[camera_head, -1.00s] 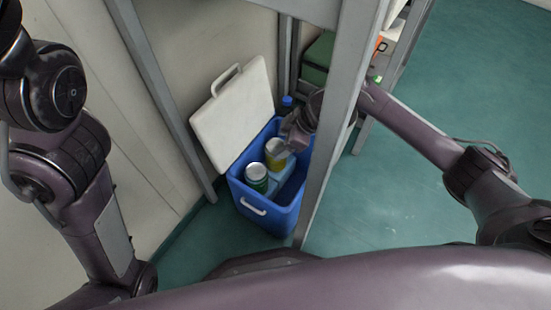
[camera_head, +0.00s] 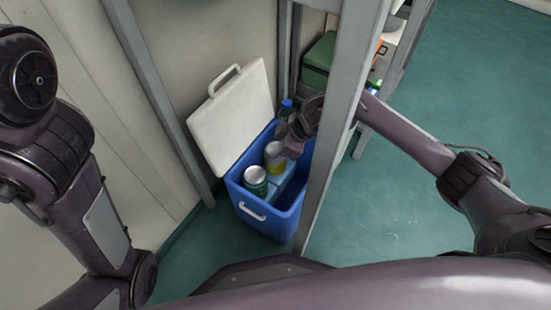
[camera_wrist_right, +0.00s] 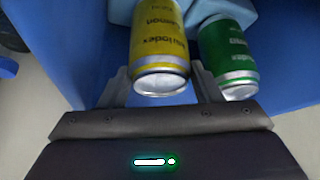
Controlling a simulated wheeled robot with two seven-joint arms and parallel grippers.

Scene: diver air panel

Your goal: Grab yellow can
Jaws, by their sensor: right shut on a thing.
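The yellow can (camera_head: 274,160) stands upright in an open blue cooler (camera_head: 262,219). In the right wrist view the yellow can (camera_wrist_right: 159,45) sits between the two fingers of my right gripper (camera_wrist_right: 162,82), its silver end facing the camera. In the head view my right gripper (camera_head: 286,148) reaches into the cooler from the right and is shut on the can, partly covering it. A green can (camera_head: 256,182) stands beside it; it also shows in the right wrist view (camera_wrist_right: 229,55), just outside the right finger. My left gripper is out of view.
The cooler's white lid (camera_head: 236,113) stands open at its back left. A blue-capped bottle (camera_head: 286,108) is at the cooler's back. A grey post (camera_head: 335,130) rises close to the right of the cooler, in front of my right arm. Open green floor (camera_head: 420,200) lies right.

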